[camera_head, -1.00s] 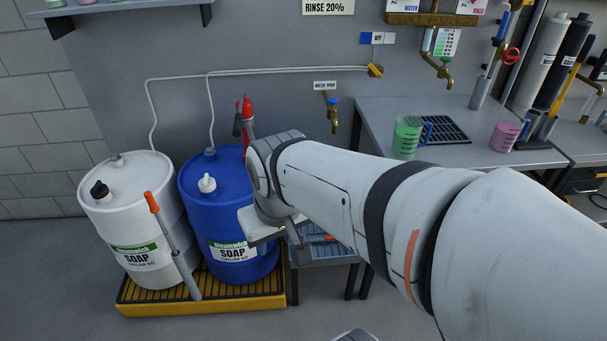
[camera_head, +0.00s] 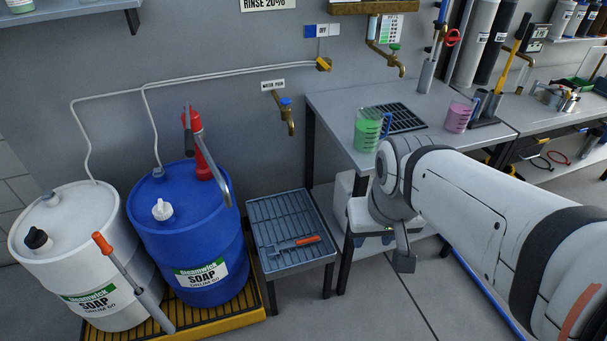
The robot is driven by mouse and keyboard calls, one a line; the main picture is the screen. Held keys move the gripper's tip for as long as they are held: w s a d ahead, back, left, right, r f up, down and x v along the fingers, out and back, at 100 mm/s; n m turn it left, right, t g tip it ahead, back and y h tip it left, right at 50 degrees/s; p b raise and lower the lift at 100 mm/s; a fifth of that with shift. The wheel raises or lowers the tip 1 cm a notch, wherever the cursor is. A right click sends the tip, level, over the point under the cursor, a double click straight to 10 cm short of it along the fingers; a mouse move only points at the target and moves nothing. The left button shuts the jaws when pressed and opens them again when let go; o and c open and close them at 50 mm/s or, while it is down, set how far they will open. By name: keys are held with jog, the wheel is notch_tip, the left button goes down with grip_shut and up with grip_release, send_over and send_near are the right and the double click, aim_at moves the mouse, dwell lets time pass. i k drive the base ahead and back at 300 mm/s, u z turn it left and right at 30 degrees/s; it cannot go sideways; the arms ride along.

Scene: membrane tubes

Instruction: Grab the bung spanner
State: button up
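A metal tool with an orange-red handle (camera_head: 307,240), which looks like the bung spanner, lies flat on the slatted top of a small grey stand (camera_head: 262,207). Its grey head points left and its handle points right. My gripper (camera_head: 404,262) is to the right of the stand, apart from the spanner, in front of the workbench. Only a grey finger hanging down shows clearly. The arm's wrist hides the rest, so I cannot tell its opening or see anything held.
A white soap drum (camera_head: 75,240) and a blue soap drum (camera_head: 190,230) stand left of the stand on a yellow-edged pallet (camera_head: 235,316). An orange-topped rod (camera_head: 135,283) leans before them. The workbench (camera_head: 340,110) carries green and pink jugs. Floor before the stand is clear.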

aim_at(305, 242)
jog(key=i, duration=1)
jog(key=z, duration=0.05)
